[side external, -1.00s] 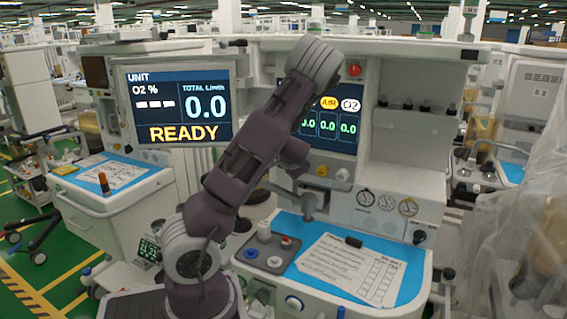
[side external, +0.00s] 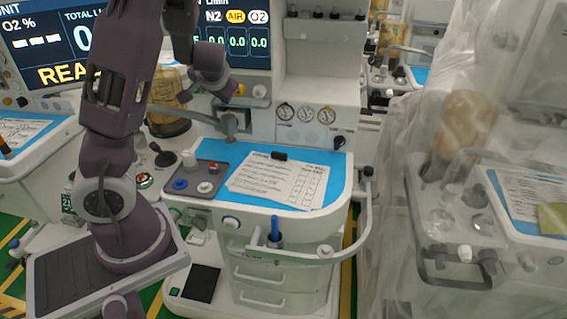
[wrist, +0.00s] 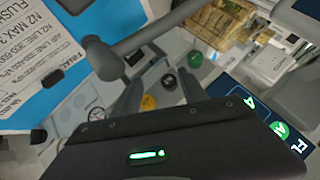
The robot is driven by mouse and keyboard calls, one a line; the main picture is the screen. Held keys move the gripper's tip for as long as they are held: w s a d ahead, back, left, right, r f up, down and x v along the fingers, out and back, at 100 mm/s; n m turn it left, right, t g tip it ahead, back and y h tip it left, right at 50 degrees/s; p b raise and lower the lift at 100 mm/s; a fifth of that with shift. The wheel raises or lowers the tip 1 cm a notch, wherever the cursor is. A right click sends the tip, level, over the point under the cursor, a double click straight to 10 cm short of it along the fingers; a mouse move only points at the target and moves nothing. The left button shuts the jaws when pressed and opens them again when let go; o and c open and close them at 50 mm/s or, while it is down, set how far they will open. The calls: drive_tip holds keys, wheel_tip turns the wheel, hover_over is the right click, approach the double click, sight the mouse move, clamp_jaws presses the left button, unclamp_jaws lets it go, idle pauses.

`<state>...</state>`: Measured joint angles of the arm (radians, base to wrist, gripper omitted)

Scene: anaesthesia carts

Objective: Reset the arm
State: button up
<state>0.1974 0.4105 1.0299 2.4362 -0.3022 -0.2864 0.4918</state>
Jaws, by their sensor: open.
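My arm rises at the left of the side external view, leaves the top of the picture and comes back down to a purple wrist beside the cart's screen. My gripper (wrist: 160,88) shows in the wrist view as two grey fingers standing apart beyond the dark wrist body, with nothing visible between them. It is open. A grey T-shaped pipe fitting (wrist: 112,55) is close beside the left finger in that view. The same fitting (side external: 229,122) shows below my wrist in the side external view. Whether they touch cannot be told.
The cart's blue work surface (side external: 333,180) holds a printed sheet (side external: 280,182) and a grey knob panel (side external: 208,171). Flow screen (side external: 238,42) and gauges (side external: 306,113) stand behind. A plastic-draped cart (side external: 400,160) is at right. The front rail (side external: 366,215) projects forward.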

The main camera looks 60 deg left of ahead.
drive_tip(key=d+r+m+t+h, duration=0.1)
drive_tip(key=d+r+t+h, duration=0.2)
drive_tip(key=d, duration=0.9)
drive_tip(key=d+r+m+h, duration=0.1)
drive_tip(key=d+r+h, duration=0.3)
drive_tip(key=d, duration=0.7)
drive_tip(key=s+d+r+m+h, duration=0.1)
drive_tip(key=s+d, duration=0.4)
drive_tip(key=s, duration=0.2)
drive_tip(key=s+d+r+m+h, duration=0.1)
drive_tip(key=s+d+m, duration=0.1)
drive_tip(key=s+d, duration=0.3)
drive_tip(key=s, duration=0.2)
drive_tip(key=shift+s+d+m+g, duration=0.25)
drive_tip(key=shift+s+m+g, duration=0.05)
drive_tip(key=shift+s, duration=0.1)
idle(3.9)
